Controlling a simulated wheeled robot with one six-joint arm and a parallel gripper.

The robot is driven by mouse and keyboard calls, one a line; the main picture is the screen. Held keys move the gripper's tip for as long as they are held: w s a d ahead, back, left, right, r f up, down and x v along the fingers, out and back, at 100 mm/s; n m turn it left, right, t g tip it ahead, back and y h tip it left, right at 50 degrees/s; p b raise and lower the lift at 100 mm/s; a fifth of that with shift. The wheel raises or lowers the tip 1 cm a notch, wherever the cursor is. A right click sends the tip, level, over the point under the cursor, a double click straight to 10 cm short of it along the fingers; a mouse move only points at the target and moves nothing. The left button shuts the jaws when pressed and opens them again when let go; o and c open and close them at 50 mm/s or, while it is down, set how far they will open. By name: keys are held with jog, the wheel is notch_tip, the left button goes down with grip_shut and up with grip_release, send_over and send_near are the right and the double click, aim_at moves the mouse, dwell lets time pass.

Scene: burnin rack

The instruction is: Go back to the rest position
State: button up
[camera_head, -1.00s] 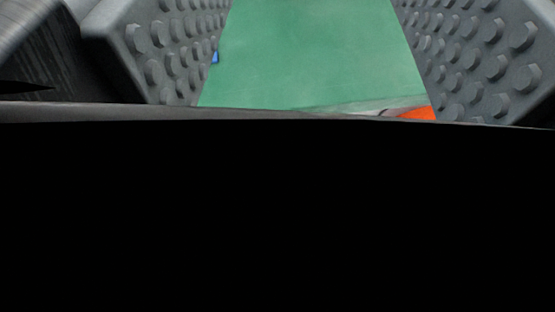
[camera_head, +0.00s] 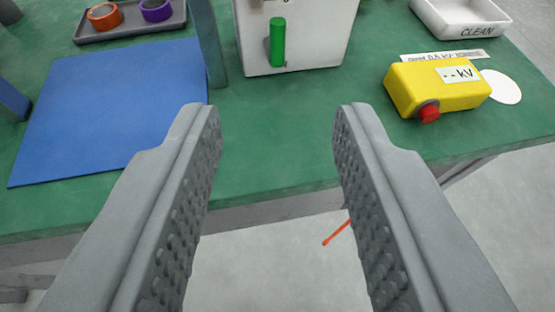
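My gripper (camera_head: 276,112) is open and empty. Its two grey studded fingers stand wide apart, the left one at the picture's centre left and the right one at centre right. The fingertips appear over the front part of a green table (camera_head: 275,135), with pale floor (camera_head: 270,260) showing between the fingers lower down. Nothing is between the fingers. The rest position itself is not marked in view.
A blue mat (camera_head: 110,100) lies left, with a post (camera_head: 206,45) beside it. A white box (camera_head: 315,40) with a green cylinder (camera_head: 277,42), a yellow meter (camera_head: 430,85), a white "CLEAN" tray (camera_head: 445,30) and a grey tray (camera_head: 120,32) with tape rolls stand behind.

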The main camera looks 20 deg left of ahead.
dwell(0.3)
jog(key=s+d+r+m+t+h, duration=0.4)
jog(key=s+d+r+h, duration=0.1)
jog(key=s+d+r, duration=1.1)
jog(key=shift+s+d+m+t, duration=0.3)
jog(key=shift+s+d, duration=0.05)
jog(key=shift+s, duration=0.7)
